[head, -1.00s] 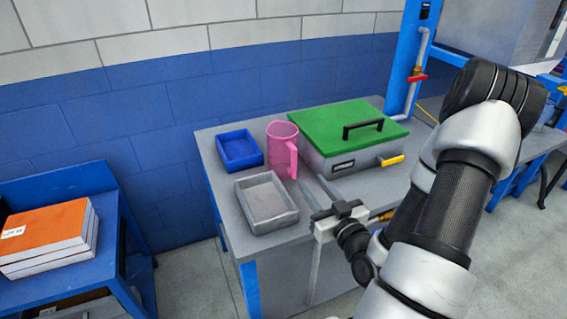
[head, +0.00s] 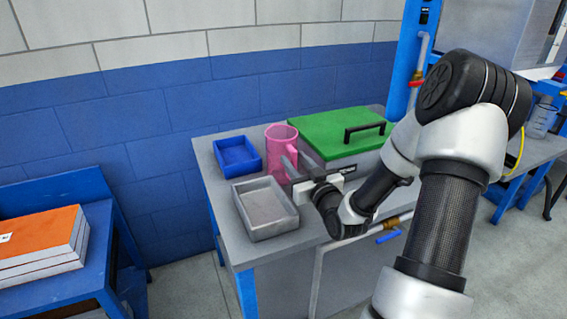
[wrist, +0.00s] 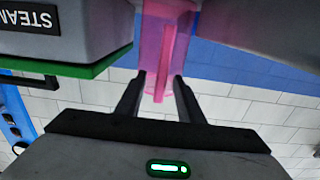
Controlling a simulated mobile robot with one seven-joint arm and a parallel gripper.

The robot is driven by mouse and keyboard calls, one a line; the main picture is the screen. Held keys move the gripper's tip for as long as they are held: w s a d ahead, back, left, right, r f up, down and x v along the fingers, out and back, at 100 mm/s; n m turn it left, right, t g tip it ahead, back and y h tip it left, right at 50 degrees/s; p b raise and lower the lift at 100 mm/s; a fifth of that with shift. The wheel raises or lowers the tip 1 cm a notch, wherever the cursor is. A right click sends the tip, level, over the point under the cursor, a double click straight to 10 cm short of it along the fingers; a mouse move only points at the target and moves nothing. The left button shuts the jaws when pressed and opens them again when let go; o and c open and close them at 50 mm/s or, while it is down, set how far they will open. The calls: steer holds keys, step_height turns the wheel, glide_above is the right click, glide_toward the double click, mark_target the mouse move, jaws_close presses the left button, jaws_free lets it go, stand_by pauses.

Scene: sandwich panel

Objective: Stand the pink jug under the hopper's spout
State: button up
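The pink jug (head: 276,146) stands upright on the grey workbench, between the blue tray and the green-lidded box. Its handle faces my gripper (head: 291,172), which is beside the jug. In the wrist view the pink jug (wrist: 164,28) appears inverted, and its handle lies in line with the gap between the fingers of my gripper (wrist: 158,84). The fingers are apart and not closed on the handle; I cannot tell whether they touch it. A large grey housing (head: 490,30) at the upper right may be the hopper; I see no clear spout.
The grey box with a green lid (head: 326,128) stands right of the jug. A blue tray (head: 238,170) and a grey tray (head: 242,210) are left and in front. A clear measuring jug (head: 541,120) stands on the far right bench. A blue shelf (head: 100,215) is at left.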

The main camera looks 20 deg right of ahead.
steer(key=shift+w+a, duration=0.1)
steer(key=shift+w, duration=0.6)
jaws_close()
steer(key=shift+r, duration=0.1)
